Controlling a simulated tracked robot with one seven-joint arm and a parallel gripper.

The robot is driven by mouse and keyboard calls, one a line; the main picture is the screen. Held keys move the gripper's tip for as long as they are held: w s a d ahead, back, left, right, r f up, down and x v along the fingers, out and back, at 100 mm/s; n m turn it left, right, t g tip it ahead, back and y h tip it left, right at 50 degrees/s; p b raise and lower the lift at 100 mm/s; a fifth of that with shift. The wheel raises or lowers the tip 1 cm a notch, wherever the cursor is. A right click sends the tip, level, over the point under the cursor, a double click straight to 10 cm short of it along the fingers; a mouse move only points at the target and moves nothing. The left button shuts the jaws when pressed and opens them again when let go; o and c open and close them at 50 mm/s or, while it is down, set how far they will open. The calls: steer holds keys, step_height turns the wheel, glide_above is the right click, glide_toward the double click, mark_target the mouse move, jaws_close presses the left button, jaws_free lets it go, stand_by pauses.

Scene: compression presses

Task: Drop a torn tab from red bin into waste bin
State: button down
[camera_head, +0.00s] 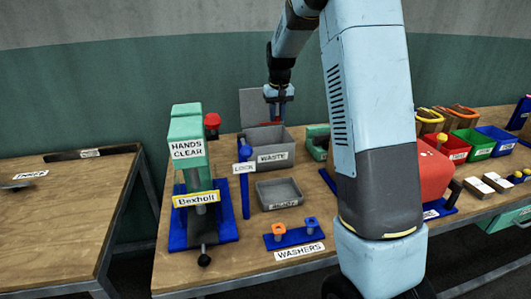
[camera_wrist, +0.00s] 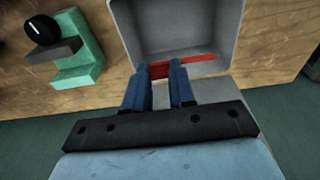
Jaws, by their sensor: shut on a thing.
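My gripper (camera_head: 279,98) is over the back part of the grey waste bin (camera_head: 272,155), labelled WASTE. In the wrist view my gripper (camera_wrist: 162,68) is shut on a thin red tab (camera_wrist: 196,62), which sticks out to the right past the fingers. The waste bin's open inside and wall (camera_wrist: 232,30) show below and beyond the fingertips. The tab's height above the bin floor is hard to judge. The red bin (camera_head: 458,157) stands at the right of the table, in a row with green and blue bins.
A green press (camera_head: 187,135) marked Bexholt and a blue LOCK post (camera_head: 245,190) stand left of the waste bin. A smaller grey tray (camera_head: 279,194) and a blue washer stand (camera_head: 293,236) are in front. A green fixture (camera_wrist: 80,55) is beside the bin.

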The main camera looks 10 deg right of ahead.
steer(key=shift+f, duration=2.4)
steer(key=c, duration=0.9)
jaws_free()
steer(key=shift+o, duration=0.2)
step_height(320, 180, up, 14)
steer(key=s, duration=0.1)
steer(key=shift+s+f, duration=0.2)
steer(key=shift+s, duration=0.1)
